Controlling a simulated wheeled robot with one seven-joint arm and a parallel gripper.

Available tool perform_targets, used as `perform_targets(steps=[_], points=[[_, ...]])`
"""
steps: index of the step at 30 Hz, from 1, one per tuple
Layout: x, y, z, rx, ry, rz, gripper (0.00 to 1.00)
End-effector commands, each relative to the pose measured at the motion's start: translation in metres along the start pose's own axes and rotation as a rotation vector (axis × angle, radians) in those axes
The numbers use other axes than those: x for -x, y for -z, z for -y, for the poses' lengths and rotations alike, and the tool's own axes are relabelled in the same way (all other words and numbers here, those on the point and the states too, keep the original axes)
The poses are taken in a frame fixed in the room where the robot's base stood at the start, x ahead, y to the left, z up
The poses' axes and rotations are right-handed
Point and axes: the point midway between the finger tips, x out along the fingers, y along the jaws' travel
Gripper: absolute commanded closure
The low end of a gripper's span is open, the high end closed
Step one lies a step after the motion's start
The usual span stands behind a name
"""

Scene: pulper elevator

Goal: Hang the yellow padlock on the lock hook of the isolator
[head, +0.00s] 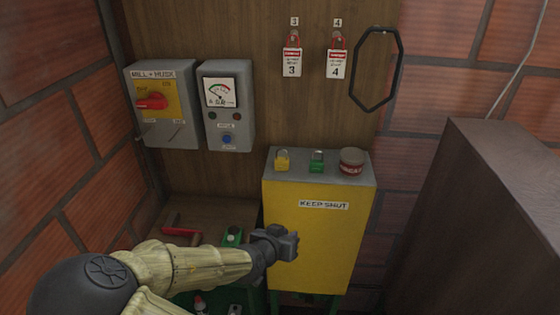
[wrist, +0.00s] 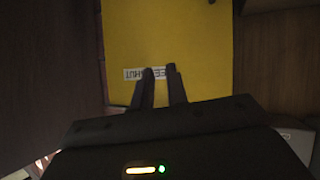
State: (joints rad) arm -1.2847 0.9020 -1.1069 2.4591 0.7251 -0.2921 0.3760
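The yellow padlock (head: 282,160) stands upright on the grey top of the yellow cabinet, at its left end. The isolator (head: 163,105) is the grey box marked MILL + HUSK on the wooden board at the left, with a red handle (head: 151,102) on a yellow plate. Thin rods stick out near its lower edge; I cannot tell which is the lock hook. My gripper (head: 290,244) is in front of the cabinet face, below and apart from the padlock. In the wrist view its two fingers (wrist: 160,88) stand a little apart with nothing between them, before the KEEP SHUT label.
A green padlock (head: 317,162) and a round red-brown tin (head: 351,161) share the cabinet top (head: 300,176). A grey meter box (head: 228,108) hangs beside the isolator. Tagged red padlocks (head: 292,55) and a black ring (head: 376,69) hang above. A dark cabinet (head: 480,220) bounds the right.

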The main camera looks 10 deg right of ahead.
Motion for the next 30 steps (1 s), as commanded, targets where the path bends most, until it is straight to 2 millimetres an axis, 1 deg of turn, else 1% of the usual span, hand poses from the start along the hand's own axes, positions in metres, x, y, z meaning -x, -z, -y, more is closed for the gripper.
perform_targets(steps=[1, 5, 6, 9, 12, 13, 16, 23, 26, 30], points=[[0.011, 0.016, 0.008, -0.009, 0.014, -0.079, 0.85], [0.043, 0.056, 0.027, -0.058, 0.064, -0.279, 0.85], [0.054, 0.067, 0.033, -0.075, 0.085, -0.337, 0.85], [0.083, 0.09, 0.046, -0.114, 0.134, -0.456, 0.85], [0.102, 0.102, 0.053, -0.143, 0.17, -0.527, 0.85], [0.105, 0.105, 0.054, -0.149, 0.175, -0.539, 0.85], [0.11, 0.107, 0.056, -0.157, 0.184, -0.555, 0.85], [0.108, 0.107, 0.055, -0.156, 0.182, -0.551, 0.85], [0.106, 0.109, 0.055, -0.156, 0.18, -0.551, 0.85], [0.095, 0.116, 0.056, -0.156, 0.177, -0.549, 0.85]])
